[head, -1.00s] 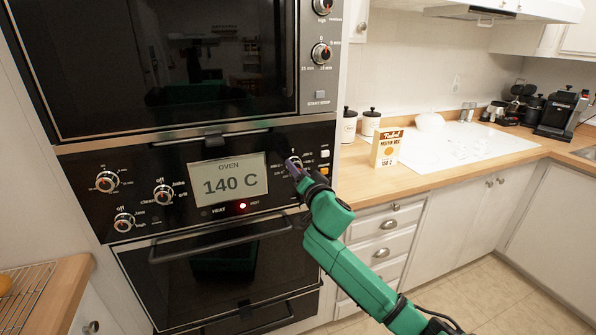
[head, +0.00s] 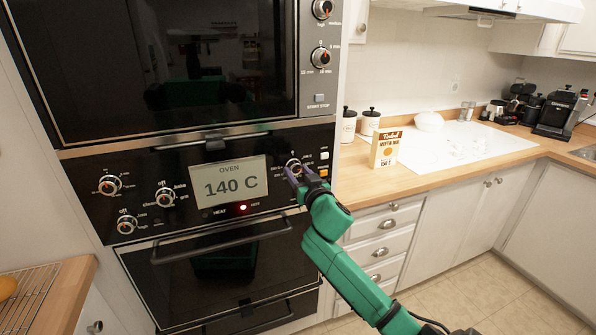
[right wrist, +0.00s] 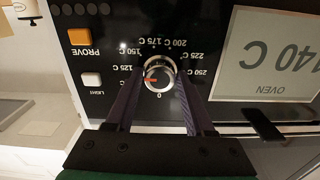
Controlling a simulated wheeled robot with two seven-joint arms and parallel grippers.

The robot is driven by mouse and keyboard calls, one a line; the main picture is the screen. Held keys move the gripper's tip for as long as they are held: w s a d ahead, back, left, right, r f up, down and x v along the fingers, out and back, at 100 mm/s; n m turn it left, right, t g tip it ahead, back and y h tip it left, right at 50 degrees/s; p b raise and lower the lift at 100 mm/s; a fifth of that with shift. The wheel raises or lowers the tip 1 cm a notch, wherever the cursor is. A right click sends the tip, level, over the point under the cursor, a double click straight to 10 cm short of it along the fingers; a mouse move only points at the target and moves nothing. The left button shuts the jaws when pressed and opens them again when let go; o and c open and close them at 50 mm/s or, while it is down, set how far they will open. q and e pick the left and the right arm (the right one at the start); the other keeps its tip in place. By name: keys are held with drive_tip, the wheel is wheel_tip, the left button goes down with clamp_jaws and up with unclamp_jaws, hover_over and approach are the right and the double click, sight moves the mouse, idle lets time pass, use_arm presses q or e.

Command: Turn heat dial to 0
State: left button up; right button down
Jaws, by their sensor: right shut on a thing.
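The heat dial (head: 293,165) is a round silver knob on the black oven panel, right of the display (head: 229,181), which reads 140 C. In the right wrist view, the picture is upside down and the dial (right wrist: 158,74) has a red mark pointing left, on the 125 C side; the 0 is printed just below it. My right gripper (head: 299,172) is at the dial, its two purple fingers (right wrist: 158,82) on either side of the knob and shut on it. The fingers hide part of the scale. My left gripper is not in view.
Other knobs (head: 164,197) sit left of the display. The oven door handle (head: 222,240) sticks out below the panel. PROVE (right wrist: 79,37) and LIGHT (right wrist: 91,79) buttons are close beside the dial. A food box (head: 386,149) stands on the counter to the right.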

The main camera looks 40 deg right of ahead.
drive_tip(key=n+p, duration=0.1)
drive_tip(key=n, duration=0.3)
drive_tip(key=shift+r+n, duration=0.1)
drive_tip(key=shift+n, duration=0.2)
drive_tip(key=n+p, duration=0.1)
drive_tip(key=n, duration=0.3)
drive_tip(key=shift+d+n, duration=0.1)
drive_tip(key=shift+n, duration=0.2)
drive_tip(key=n, duration=0.4)
drive_tip(key=shift+n+p, duration=0.3)
drive_tip(key=shift+p, duration=0.05)
drive_tip(key=n, duration=0.4)
drive_tip(key=shift+n+p, duration=0.35)
drive_tip(key=shift+n, duration=0.05)
drive_tip(key=shift+c, duration=1.4)
unclamp_jaws()
